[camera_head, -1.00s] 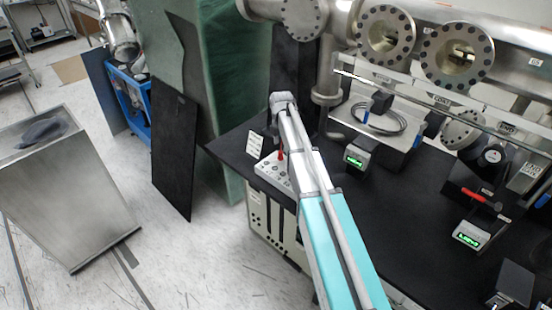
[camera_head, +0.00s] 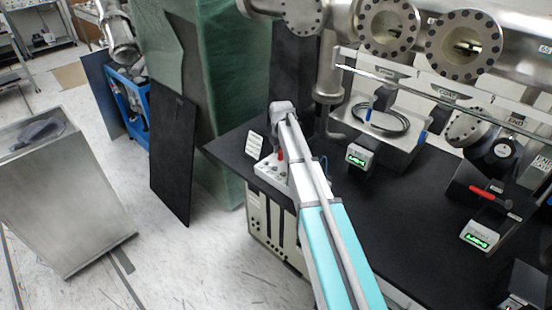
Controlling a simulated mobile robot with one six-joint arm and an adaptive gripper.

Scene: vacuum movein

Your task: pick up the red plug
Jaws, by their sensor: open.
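The red plug (camera_head: 281,154) is a small upright red piece at a pale block with round sockets (camera_head: 271,170), near the left end of the black bench. It is partly hidden by my arm. My arm reaches across the bench from the lower right. My gripper (camera_head: 271,143) is at the arm's far end, pointing down just left of the red plug. It is small, dark and partly hidden, and it is open. Whether it touches the plug cannot be seen.
A small white labelled card (camera_head: 255,146) stands left of the block. A box with a green display (camera_head: 359,157) stands to the right. Steel pipes with flanges (camera_head: 388,27) run above the bench. A red handle (camera_head: 487,194) lies further right. Bare black bench (camera_head: 400,215) is in between.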

